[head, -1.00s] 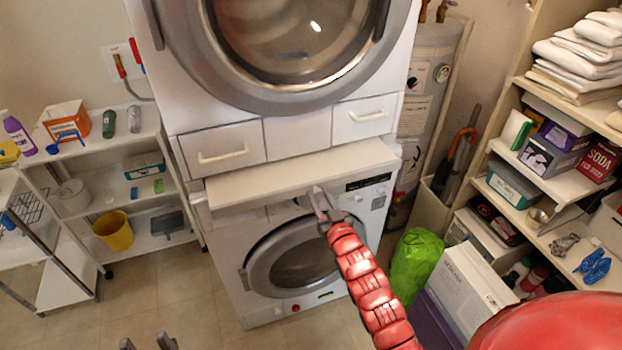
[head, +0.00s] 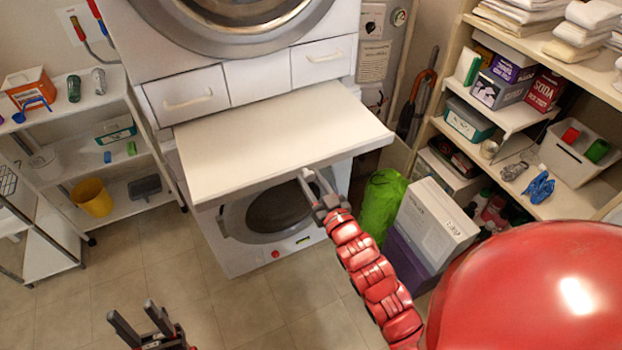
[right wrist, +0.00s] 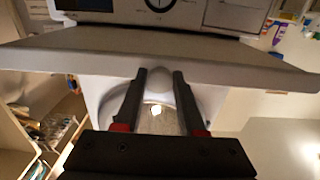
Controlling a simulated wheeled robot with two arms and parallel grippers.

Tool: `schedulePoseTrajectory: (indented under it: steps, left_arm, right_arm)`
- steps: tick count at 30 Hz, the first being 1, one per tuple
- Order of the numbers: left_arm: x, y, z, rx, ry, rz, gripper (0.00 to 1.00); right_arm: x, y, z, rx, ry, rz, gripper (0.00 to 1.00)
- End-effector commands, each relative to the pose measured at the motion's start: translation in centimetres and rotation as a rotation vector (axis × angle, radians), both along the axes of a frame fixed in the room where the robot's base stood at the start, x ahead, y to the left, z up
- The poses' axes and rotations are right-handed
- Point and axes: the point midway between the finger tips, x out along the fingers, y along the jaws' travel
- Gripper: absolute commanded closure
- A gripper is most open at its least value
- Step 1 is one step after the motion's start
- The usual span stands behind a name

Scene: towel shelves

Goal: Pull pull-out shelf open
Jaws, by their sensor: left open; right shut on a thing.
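The pull-out shelf (head: 275,140) is a flat white board between the upper and the lower machine. It sticks far out over the lower washer (head: 272,215). My right gripper (head: 318,188) is at the shelf's front edge, right of its middle, shut on the shelf's edge or a handle under it. In the right wrist view the two dark fingers (right wrist: 157,85) close around a rounded light grip at the underside of the shelf (right wrist: 60,52). The grip itself is hidden in the head view. My left gripper (head: 132,318) is open and empty, low over the floor at the bottom left.
A white rack (head: 125,165) with an orange box and a yellow bucket (head: 93,198) stands at the left. A green bag (head: 380,205) and a white box (head: 435,228) stand right of the washer. Shelves with towels (head: 515,18) line the right. The floor in front is clear.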

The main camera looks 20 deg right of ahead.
Motion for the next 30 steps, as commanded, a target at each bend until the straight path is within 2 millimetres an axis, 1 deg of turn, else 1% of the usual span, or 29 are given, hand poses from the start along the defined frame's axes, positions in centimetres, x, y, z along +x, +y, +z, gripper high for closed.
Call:
schedulePoseTrajectory:
  steps: [6,7,11,19,23,26,30]
  left_arm:
    - [0.0,0.0,0.0,0.000,0.000,0.000,0.50]
    - [0.0,0.0,0.0,0.000,0.000,0.000,0.50]
    - [0.0,0.0,0.0,0.000,0.000,0.000,0.50]
    - [0.0,0.0,0.0,0.000,0.000,0.000,0.50]
    - [0.0,0.0,0.5,0.000,0.000,0.000,0.50]
    - [0.0,0.0,1.4,0.000,0.000,0.000,0.50]
    - [0.0,0.0,3.4,0.000,0.000,0.000,0.50]
  right_arm:
    - [0.0,0.0,0.0,0.000,0.000,0.000,1.00]
    - [0.0,0.0,0.0,0.000,0.000,0.000,0.55]
    - [0.0,0.0,0.0,0.000,0.000,0.000,0.32]
    - [0.0,0.0,0.0,-0.001,0.000,0.000,0.32]
    - [-0.5,-0.1,0.1,-0.001,0.002,-0.002,0.32]
    - [-1.7,-0.2,0.2,-0.001,0.005,-0.003,0.32]
    - [-4.6,-0.3,0.5,-0.001,0.009,-0.004,0.32]
